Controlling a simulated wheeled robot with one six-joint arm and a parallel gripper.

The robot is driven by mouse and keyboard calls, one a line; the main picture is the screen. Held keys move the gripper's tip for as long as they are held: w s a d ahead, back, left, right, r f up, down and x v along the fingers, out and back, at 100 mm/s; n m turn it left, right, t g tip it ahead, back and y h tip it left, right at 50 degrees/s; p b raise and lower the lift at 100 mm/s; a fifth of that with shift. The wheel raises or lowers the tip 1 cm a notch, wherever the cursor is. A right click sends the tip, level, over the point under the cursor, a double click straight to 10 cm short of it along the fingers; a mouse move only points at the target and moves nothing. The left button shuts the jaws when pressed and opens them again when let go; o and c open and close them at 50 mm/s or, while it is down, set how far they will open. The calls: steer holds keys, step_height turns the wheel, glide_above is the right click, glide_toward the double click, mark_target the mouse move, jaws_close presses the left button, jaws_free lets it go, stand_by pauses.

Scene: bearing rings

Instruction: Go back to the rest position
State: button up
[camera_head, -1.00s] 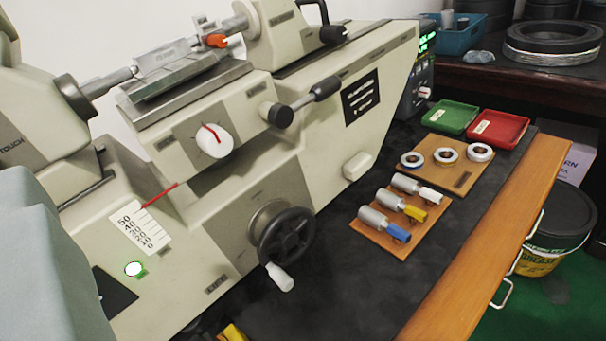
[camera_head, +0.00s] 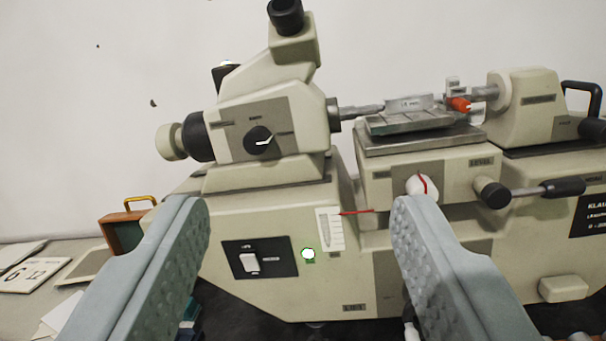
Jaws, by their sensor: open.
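My gripper (camera_head: 300,215) is in view with its two grey, dimpled fingers wide apart. It is open, and nothing shows between the fingers except the machine behind. The large cream measuring machine (camera_head: 275,270) fills the middle and right of the view. Its eyepiece head stands above the gap between my fingers. The right finger covers part of the machine's front below the white knob (camera_head: 422,187). The left finger covers part of the bench at the left.
A green and orange box (camera_head: 124,232) with a yellow handle stands on the bench at the left. Number cards (camera_head: 30,275) lie beside it. A black-handled lever (camera_head: 560,187) sticks out from the machine at the right.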

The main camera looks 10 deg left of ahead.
steer(key=s+d+f+g, duration=0.1)
steer(key=s+d+f, duration=0.3)
steer(key=s, duration=0.3)
steer(key=s+d+f+n, duration=0.1)
steer(key=s+d+f, duration=0.4)
steer(key=s, duration=0.3)
steer(key=s+d+f+g+h, duration=0.1)
steer(key=s+d+f, duration=0.3)
steer(key=s+d, duration=0.2)
steer(key=shift+s+d+f+g, duration=0.15)
steer(key=shift+s+f+g, duration=0.2)
steer(key=shift+s, duration=0.7)
